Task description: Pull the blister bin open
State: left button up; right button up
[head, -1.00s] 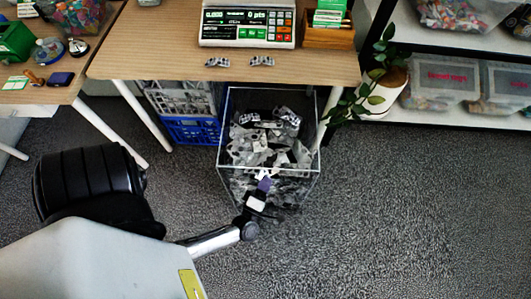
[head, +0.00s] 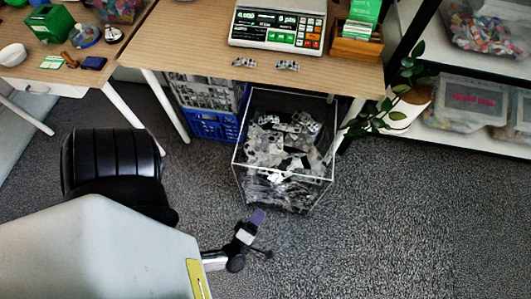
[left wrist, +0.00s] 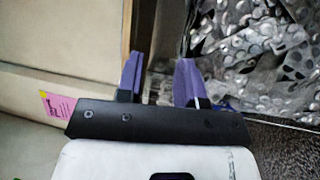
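The blister bin (head: 283,193) is a clear open-topped box full of silvery and white blister packs. It stands on the carpet, with its back near the desk's front edge and most of its open top showing. It also shows at the upper right of the left wrist view (left wrist: 255,60). My left gripper (head: 257,217) is just in front of the bin's front left side, and a small gap seems to part them. In the left wrist view its two purple fingers (left wrist: 160,77) are apart with nothing between them. My right gripper is not in view.
The desk (head: 190,48) carries a scale (head: 277,25) and two small blister packs near its edge. A blue and grey crate (head: 212,122) stands left of the bin. A potted plant (head: 405,110) is to its right. The carpet in front and to the right is clear.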

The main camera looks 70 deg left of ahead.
pick_arm(q)
jog(key=shift+v, duration=0.85)
